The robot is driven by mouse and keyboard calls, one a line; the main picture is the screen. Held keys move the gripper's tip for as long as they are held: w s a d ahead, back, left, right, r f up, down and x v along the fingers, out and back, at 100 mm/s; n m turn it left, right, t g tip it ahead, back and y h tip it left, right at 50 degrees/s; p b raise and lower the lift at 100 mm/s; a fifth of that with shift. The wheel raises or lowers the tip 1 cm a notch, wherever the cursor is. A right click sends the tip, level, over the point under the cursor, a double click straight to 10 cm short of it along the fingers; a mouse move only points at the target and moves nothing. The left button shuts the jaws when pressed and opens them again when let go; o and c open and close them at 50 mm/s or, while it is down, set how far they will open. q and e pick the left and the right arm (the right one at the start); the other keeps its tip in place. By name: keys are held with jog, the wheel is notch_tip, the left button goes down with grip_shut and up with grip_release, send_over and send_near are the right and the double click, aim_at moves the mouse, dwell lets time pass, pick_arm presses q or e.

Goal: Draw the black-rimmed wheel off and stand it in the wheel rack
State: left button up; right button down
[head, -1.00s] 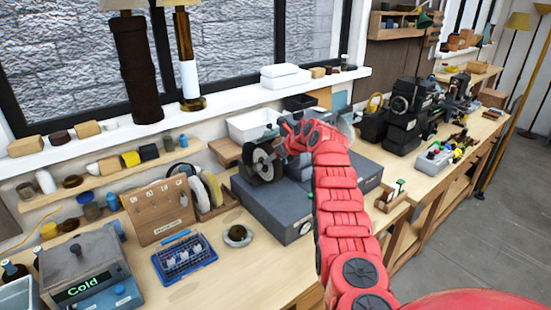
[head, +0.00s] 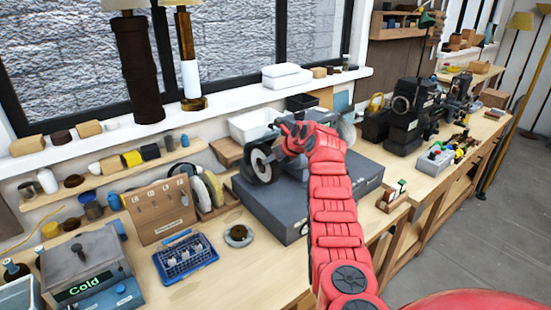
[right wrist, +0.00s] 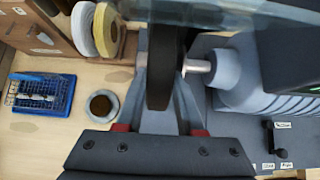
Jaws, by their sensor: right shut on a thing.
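The black-rimmed wheel (head: 262,164) is at the left end of the grey bench grinder (head: 262,205), upright, with its pale face to the left. My right gripper (head: 284,140) reaches in from the right and is shut on this wheel. In the right wrist view the dark wheel (right wrist: 164,70) stands edge-on between the two grey fingers. The metal spindle end (right wrist: 198,67) is close to its right face; I cannot tell if they still touch. The wheel rack (head: 224,203) stands left of the grinder, holding a white and a yellow wheel (head: 207,188). My left gripper is out of view.
A clear guard (right wrist: 150,14) crosses the top of the wrist view. A white bin (head: 254,124) stands behind.

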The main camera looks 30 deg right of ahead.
jog(key=shift+a, duration=0.65)
jog(key=shift+s+a+p, duration=0.15)
jog(key=shift+a+p, duration=0.3)
jog(key=shift+a, duration=0.9)
jog(key=shift+s+a+p, duration=0.1)
jog(key=shift+a+p, duration=0.3)
jog(key=shift+a, duration=0.9)
